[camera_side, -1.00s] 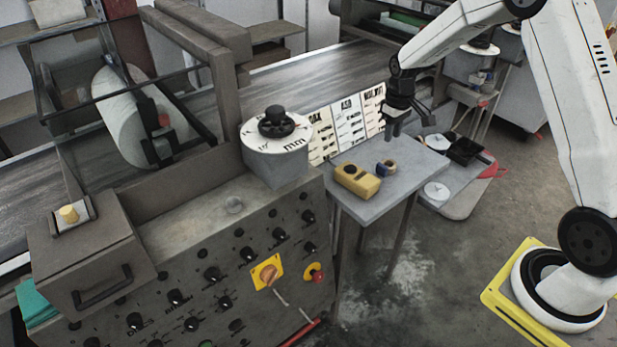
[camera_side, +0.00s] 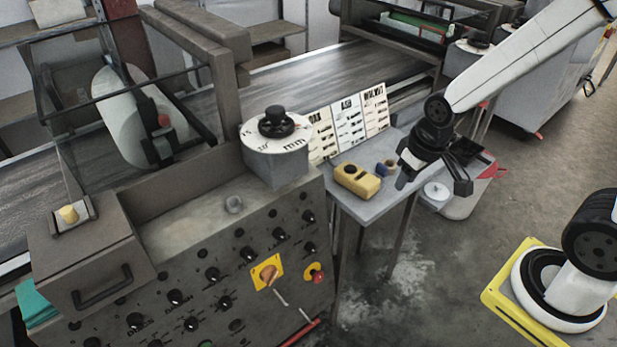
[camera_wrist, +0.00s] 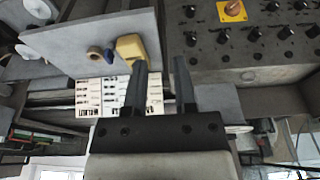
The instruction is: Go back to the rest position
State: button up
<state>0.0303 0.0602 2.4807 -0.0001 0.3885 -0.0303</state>
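My gripper (camera_side: 433,184) is open and empty in the side view. It hangs in the air just off the right end of the small grey table (camera_side: 366,208), its fingers pointing down and spread apart. In the wrist view my two dark fingers (camera_wrist: 161,62) stand apart with nothing between them. The lower part of my arm is partly outside the side view.
A yellow instrument (camera_side: 357,180) and a small ring-shaped roll (camera_side: 386,168) lie on the table. The sample boards (camera_side: 348,123) stand behind them. The control cabinet (camera_side: 190,270) fills the left foreground.

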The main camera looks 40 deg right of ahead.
jog(key=shift+s+a+f, duration=0.1)
jog(key=shift+s+a, duration=0.15)
jog(key=shift+s, duration=0.3)
jog(key=shift+s+a, duration=0.2)
jog(key=shift+s, duration=0.3)
dwell(0.4)
